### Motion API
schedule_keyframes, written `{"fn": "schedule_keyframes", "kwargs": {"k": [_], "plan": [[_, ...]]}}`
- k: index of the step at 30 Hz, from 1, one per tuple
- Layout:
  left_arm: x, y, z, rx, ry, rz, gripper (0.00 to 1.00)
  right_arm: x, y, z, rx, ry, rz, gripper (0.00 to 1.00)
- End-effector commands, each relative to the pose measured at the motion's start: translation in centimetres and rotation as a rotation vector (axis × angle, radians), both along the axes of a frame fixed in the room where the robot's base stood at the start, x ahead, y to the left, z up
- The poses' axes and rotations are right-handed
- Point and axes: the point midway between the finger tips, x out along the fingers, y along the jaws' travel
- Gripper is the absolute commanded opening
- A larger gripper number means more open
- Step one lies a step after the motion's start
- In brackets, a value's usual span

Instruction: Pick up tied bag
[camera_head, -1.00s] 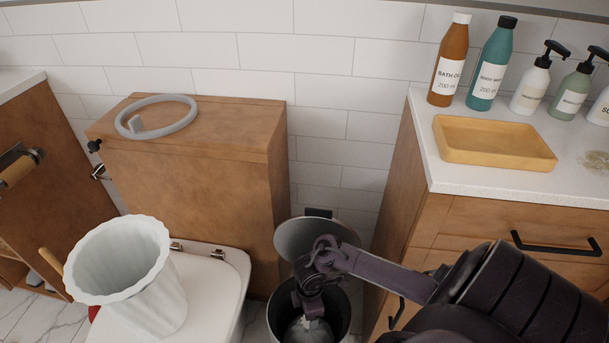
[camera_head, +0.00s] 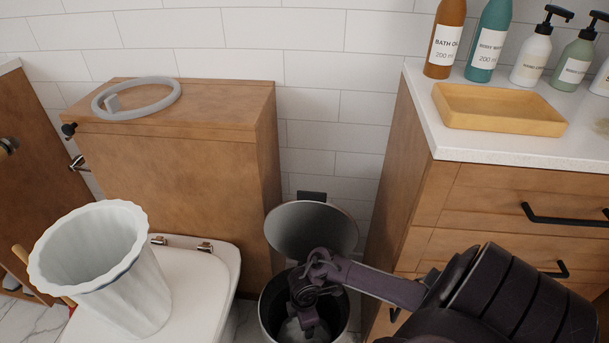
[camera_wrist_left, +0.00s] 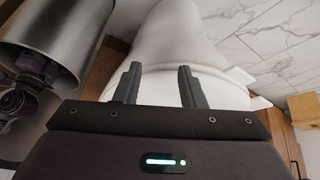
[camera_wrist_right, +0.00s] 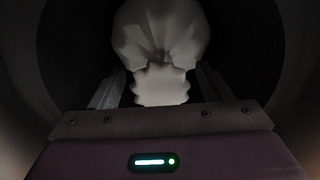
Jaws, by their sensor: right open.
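The white tied bag (camera_wrist_right: 160,30) sits inside the open bin (camera_head: 345,308). Its gathered neck (camera_wrist_right: 160,86) points toward my right gripper in the right wrist view. My right gripper (camera_wrist_right: 158,88) is down inside the bin, its open fingers on either side of the neck. I cannot tell whether they touch it. In the head view the arm and wrist hide most of the bag. My left gripper (camera_wrist_left: 158,82) is open and empty; the left wrist view shows the white toilet (camera_wrist_left: 165,45) beyond its fingers.
The bin's raised lid (camera_head: 312,228) stands behind my right wrist. The bin is between the toilet with its wooden cistern box (camera_head: 185,185) and the wooden vanity (camera_head: 440,215). A white fluted basket (camera_head: 145,295) stands on the toilet lid.

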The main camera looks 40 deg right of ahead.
Motion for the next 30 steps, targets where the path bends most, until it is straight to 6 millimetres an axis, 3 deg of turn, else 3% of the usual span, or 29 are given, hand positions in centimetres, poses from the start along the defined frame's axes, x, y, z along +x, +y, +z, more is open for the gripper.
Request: {"fn": "schedule_keyframes", "kwargs": {"k": [1,6,16,30], "plan": [[0.1,-0.7,-0.8,-0.021,-0.03,-0.01,0.36,-0.2,0.0,-1.7,0.0,0.002,0.0,0.71],[2.1,-1.8,0.9,-0.075,-0.15,-0.011,0.36,-0.1,-0.1,-2.7,-0.001,0.0,0.001,0.71],[2.6,-2.1,1.5,-0.091,-0.182,-0.011,0.36,-0.1,-0.1,-2.8,-0.001,0.0,0.001,0.7],[2.6,-2.1,1.4,-0.09,-0.181,-0.011,0.36,-0.1,-0.1,-2.9,-0.002,0.0,-0.001,0.08]]}}
